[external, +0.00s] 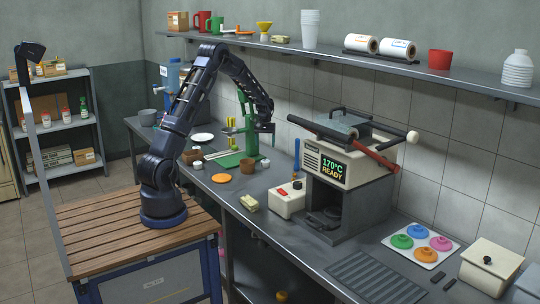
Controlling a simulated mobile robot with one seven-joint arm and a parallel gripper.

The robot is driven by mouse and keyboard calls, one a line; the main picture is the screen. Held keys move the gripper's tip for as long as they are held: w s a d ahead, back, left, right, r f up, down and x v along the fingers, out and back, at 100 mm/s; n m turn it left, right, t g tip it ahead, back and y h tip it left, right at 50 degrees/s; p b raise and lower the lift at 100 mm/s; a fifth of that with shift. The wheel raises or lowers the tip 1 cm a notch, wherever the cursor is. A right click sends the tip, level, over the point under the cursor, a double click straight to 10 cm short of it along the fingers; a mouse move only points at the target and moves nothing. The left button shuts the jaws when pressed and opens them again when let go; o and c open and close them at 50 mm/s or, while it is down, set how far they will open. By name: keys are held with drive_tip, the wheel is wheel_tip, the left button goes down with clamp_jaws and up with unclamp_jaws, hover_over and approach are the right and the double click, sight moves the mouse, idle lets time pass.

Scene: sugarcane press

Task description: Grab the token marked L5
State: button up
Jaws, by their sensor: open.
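My gripper (267,128) hangs at the end of the arm, beside a green stand (229,160) at the back of the counter. It is small here and holds nothing that I can make out. Several round knobbed pieces lie on a white board at the right: a green one (402,241), a blue one (417,231), an orange one (421,253) and a pink one (441,243). A flat orange disc (221,178) lies on the counter nearer my base. No L5 marking is readable, so I cannot tell which thing is the token. My gripper is far from the board.
A press machine (345,170) reading "170°C READY" stands between my gripper and the white board (391,246). A white box with a red switch (288,203) is left of it. A shelf (455,72) runs above the counter. A lidded box (490,268) stands far right.

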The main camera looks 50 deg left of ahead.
hover_over(266, 161)
drive_tip(key=a, duration=0.1)
drive_tip(key=f, duration=0.6)
drive_tip(key=shift+w+a, duration=0.15)
drive_tip(key=shift+a, duration=0.05)
drive_tip(key=shift+d+f, duration=0.2)
drive_tip(key=shift+f, duration=1.15)
drive_tip(key=shift+d+f, duration=0.2)
drive_tip(key=shift+f, duration=1.1)
drive_tip(key=c, duration=1.1)
drive_tip(key=shift+o, duration=0.2)
drive_tip(key=shift+r, duration=0.1)
